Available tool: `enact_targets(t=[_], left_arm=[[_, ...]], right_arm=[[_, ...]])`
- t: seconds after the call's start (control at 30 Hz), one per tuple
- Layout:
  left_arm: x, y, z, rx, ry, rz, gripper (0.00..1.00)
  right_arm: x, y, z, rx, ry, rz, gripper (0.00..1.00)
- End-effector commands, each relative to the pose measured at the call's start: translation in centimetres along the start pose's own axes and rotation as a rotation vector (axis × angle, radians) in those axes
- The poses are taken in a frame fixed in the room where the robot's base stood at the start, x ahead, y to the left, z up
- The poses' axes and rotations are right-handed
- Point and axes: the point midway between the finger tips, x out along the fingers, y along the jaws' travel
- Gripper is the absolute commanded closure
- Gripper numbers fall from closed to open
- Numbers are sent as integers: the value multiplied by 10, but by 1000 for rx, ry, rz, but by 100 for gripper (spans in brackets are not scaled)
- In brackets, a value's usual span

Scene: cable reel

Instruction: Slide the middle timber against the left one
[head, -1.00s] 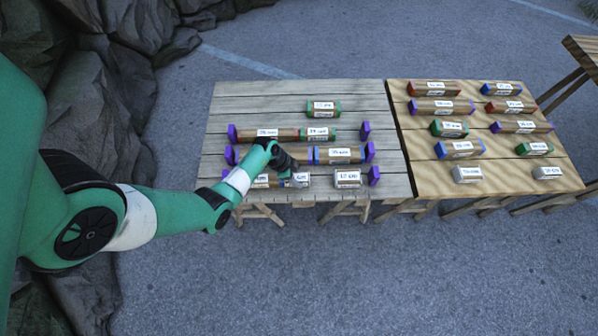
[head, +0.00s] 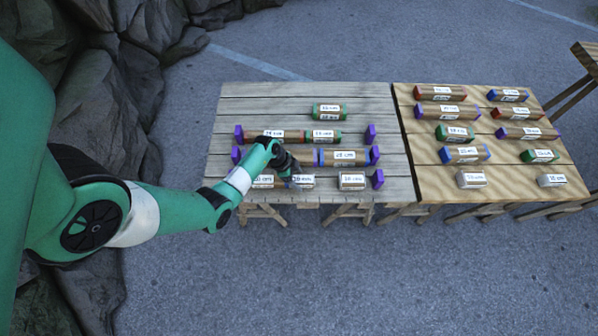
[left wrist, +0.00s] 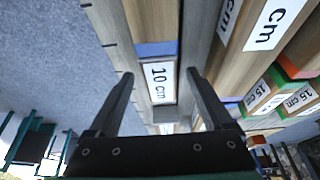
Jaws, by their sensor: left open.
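The middle timber (head: 303,182), a short pale block labelled 10 cm, lies in the front row on the left table. The left timber (head: 262,182) lies to its left. In the head view my gripper hides where they meet. In the left wrist view the middle timber (left wrist: 159,82) appears to touch the blue end of the left timber (left wrist: 157,48). My left gripper (left wrist: 161,73) is open, with its fingers on either side of the middle timber; it also shows in the head view (head: 290,172). My right gripper is not in view.
Another short pale timber (head: 351,182) lies to the right, apart, near a purple end stop (head: 377,179). Two longer rows of timbers lie behind, with a green-ended timber (head: 329,112) farther back. The right table (head: 409,150) holds several spare timbers.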

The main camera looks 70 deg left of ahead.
Motion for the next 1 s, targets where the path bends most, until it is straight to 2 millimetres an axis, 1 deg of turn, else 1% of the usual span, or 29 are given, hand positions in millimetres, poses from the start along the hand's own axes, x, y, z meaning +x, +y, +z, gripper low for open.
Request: enact_targets(t=[0.03,0.2,0.3,0.4,0.57,1.0], left_arm=[[-19,-1,-3,-2,1,-2,16],[-58,-1,-4,-3,1,-2,16],[-76,0,-3,-3,0,-2,16],[-89,0,-2,-2,0,-1,16],[-97,0,-1,-2,0,0,16],[-96,0,-1,-2,0,0,16]], right_arm=[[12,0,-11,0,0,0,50],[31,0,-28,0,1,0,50],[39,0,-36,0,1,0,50],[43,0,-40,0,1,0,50],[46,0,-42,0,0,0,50],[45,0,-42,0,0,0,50]])
